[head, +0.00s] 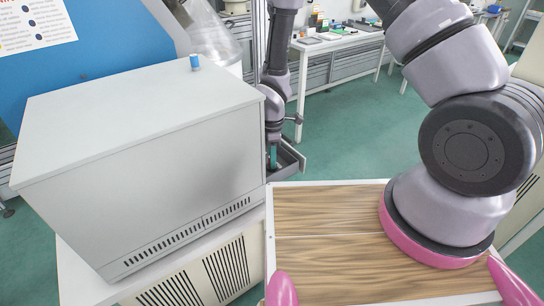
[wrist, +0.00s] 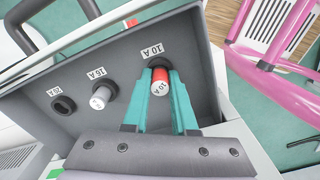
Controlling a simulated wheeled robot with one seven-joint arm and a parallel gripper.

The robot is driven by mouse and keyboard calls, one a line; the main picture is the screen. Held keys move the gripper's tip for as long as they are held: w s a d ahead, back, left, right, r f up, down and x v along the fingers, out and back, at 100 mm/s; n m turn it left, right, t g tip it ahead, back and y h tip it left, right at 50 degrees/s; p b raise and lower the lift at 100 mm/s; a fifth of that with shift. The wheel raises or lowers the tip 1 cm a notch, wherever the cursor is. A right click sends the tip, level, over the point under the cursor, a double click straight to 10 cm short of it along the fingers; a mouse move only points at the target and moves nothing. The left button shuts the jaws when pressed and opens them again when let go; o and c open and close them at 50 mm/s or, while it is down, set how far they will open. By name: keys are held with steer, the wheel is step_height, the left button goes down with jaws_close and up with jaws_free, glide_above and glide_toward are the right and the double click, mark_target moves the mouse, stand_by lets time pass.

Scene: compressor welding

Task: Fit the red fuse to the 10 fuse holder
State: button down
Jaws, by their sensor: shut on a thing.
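The red fuse (wrist: 160,82), marked 10 A, is between the teal fingertips of my gripper (wrist: 160,90). The gripper is shut on it. The fuse lines up with the black 10 A fuse holder (wrist: 159,62) on the grey panel, its far end at the holder's ring. I cannot tell how deep it sits. In the head view my gripper (head: 273,156) points down at the grey fuse box (head: 291,160) beside the white cabinet; the red fuse is hidden there.
A white fuse (wrist: 99,97) sits at the 16 A holder. The leftmost holder (wrist: 63,105) looks empty. A wood-topped surface (head: 325,215) is close to the right of the fuse box.

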steer(key=shift+f, duration=0.15)
steer(key=c, duration=0.6)
jaws_free()
steer(key=shift+c, duration=0.2)
step_height(320, 180, up, 11)
steer(key=shift+f, duration=0.1)
